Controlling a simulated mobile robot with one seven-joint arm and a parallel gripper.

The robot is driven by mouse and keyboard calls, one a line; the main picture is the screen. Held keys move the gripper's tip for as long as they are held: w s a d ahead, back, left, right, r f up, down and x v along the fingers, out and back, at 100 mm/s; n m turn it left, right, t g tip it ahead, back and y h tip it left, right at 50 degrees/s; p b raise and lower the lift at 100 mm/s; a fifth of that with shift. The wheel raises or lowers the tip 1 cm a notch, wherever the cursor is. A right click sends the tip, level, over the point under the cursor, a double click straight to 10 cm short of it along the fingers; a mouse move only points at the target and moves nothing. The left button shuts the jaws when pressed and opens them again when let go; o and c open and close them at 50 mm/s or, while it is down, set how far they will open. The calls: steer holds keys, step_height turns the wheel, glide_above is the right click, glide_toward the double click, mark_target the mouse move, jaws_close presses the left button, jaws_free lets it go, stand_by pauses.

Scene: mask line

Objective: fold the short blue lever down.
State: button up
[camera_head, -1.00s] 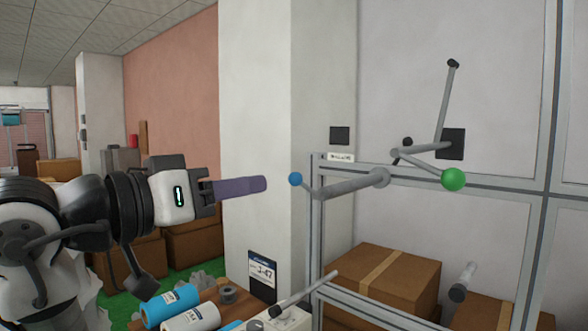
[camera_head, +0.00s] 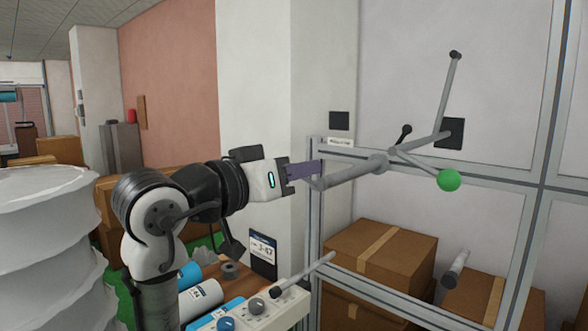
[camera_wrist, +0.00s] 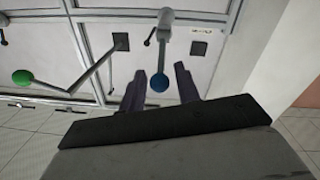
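The short lever's blue ball (camera_wrist: 158,83) shows in the wrist view between the two purple fingers of my gripper (camera_wrist: 161,88). The gripper is open, with a finger on either side of the ball; I cannot tell whether either touches it. In the head view my gripper (camera_head: 304,170) is at the free end of the grey lever arm (camera_head: 345,174) and hides the blue ball. That arm runs left from a pivot on the metal frame. Another lever, with a green ball (camera_head: 449,180), is to the right and also shows in the wrist view (camera_wrist: 22,77).
A long rod with a dark tip (camera_head: 455,55) rises at the right. The metal frame (camera_head: 316,230) holds cardboard boxes (camera_head: 378,252) below. A bench with blue and white rolls (camera_head: 200,296) and knobs is under my arm. White ribbed stacks (camera_head: 45,240) stand at the left.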

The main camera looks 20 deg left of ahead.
jaws_close()
steer(key=shift+f, duration=0.15)
steer(key=f+t+b, duration=0.1)
steer(key=b, duration=0.2)
steer(key=shift+s+f+h, duration=0.1)
steer(key=shift+s+h, duration=0.1)
steer(key=shift+h, duration=0.2)
steer(key=t+b, duration=0.1)
steer(key=b, duration=0.2)
steer(key=f+t+h+b, duration=0.1)
steer(key=t+b, duration=0.1)
steer(key=b, duration=0.1)
steer(key=f+t+h+b, duration=0.1)
steer(key=b, duration=0.2)
steer(key=shift+s+a+f+m+t, duration=0.1)
steer(key=shift+s+a+m+t, duration=0.1)
steer(key=shift+s+m+t, duration=0.15)
steer(key=shift+b, duration=0.4)
